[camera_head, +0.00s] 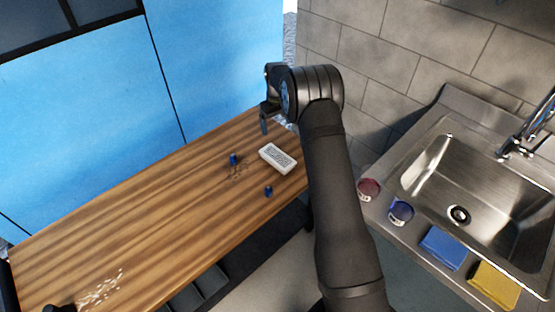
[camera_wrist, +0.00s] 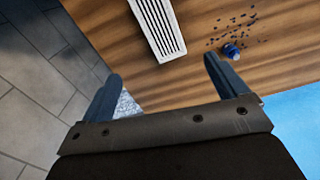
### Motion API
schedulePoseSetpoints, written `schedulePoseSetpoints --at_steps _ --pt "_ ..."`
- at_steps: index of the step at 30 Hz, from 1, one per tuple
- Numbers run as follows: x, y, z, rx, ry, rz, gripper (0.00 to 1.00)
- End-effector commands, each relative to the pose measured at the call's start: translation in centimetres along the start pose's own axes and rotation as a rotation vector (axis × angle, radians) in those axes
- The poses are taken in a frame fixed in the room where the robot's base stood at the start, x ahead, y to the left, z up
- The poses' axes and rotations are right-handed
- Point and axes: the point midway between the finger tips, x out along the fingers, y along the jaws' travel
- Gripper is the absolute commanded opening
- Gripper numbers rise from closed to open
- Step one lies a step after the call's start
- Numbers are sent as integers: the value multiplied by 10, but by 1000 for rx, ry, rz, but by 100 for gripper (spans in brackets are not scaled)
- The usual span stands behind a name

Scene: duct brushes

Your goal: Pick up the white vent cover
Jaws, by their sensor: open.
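The white vent cover (camera_head: 277,158) lies flat on the wooden table near its right end in the head view. It is a slotted rectangle. In the wrist view the vent cover (camera_wrist: 158,27) shows at the top middle, partly cut off by the frame edge. My gripper (camera_head: 264,120) is above the table's far right end, behind and to the left of the cover. In the wrist view my gripper (camera_wrist: 160,78) is open and empty, its two fingers wide apart. The cover is beyond the fingertips, not between them.
Two small blue items, one (camera_head: 233,159) left of the cover and one (camera_head: 268,191) in front, stand on the wooden table (camera_head: 150,205). Dark crumbs (camera_head: 238,172) lie nearby, pale bits (camera_head: 100,288) at front left. A sink (camera_head: 465,190) with cups and sponges is at right.

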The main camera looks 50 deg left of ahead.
Motion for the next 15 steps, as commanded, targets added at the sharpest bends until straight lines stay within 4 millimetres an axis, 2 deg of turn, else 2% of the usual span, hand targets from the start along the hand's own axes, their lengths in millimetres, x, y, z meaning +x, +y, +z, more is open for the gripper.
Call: schedulePoseSetpoints --at_steps 3,8,11,15 --pt "5 0 0 -106 0 0 91" --pt "15 0 0 -157 -1 -1 91" --pt "31 0 1 -158 -3 -2 91" --pt "63 0 1 -157 -4 -2 91"
